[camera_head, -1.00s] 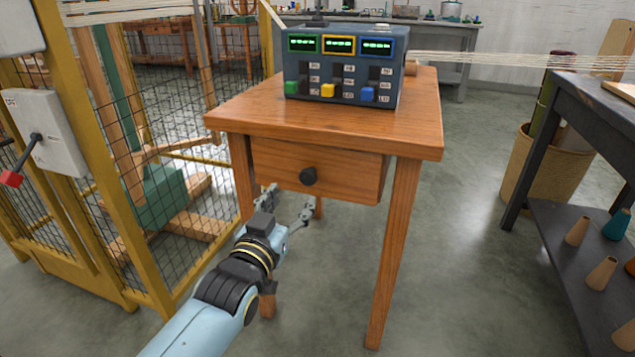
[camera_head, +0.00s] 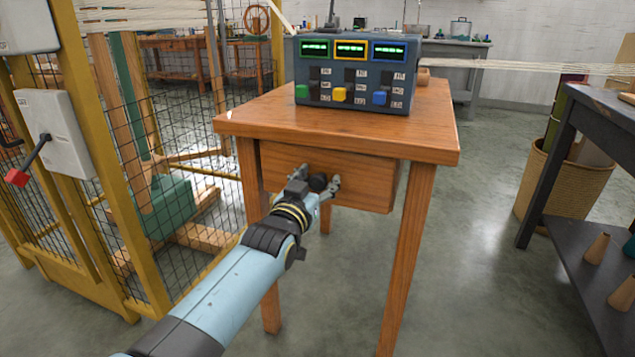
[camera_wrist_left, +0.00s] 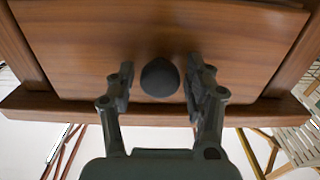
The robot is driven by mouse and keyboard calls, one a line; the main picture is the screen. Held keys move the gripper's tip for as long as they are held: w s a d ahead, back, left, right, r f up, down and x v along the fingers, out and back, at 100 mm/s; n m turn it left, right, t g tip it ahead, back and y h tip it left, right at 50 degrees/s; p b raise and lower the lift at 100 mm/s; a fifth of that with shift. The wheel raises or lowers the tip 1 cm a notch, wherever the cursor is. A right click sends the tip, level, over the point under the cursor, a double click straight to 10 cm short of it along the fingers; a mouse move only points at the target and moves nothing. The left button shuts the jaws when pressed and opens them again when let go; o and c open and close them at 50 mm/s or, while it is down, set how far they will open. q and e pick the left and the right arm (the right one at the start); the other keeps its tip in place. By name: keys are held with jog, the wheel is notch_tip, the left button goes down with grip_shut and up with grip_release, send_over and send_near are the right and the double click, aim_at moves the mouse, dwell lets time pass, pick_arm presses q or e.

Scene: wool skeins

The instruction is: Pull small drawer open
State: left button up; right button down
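The small wooden drawer (camera_head: 362,180) sits under the top of a wooden table (camera_head: 330,125). It stands out slightly at its front in the head view. Its round black knob (camera_head: 318,182) is also near the middle of the left wrist view (camera_wrist_left: 160,77). My left gripper (camera_head: 320,180) is at the drawer front with its two fingers on either side of the knob. In the left wrist view the gripper (camera_wrist_left: 162,82) is open, with a gap between each finger and the knob. My right gripper is not in view.
A control box (camera_head: 352,72) with several displays and coloured switches stands on the table. A yellow-framed mesh cage (camera_head: 150,245) is at the left. A dark shelf (camera_head: 590,240) with cones and a woven basket (camera_head: 565,180) are at the right. Floor between is clear.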

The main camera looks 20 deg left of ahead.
pick_arm(q)
grip_shut()
jog(key=shift+s, duration=0.15)
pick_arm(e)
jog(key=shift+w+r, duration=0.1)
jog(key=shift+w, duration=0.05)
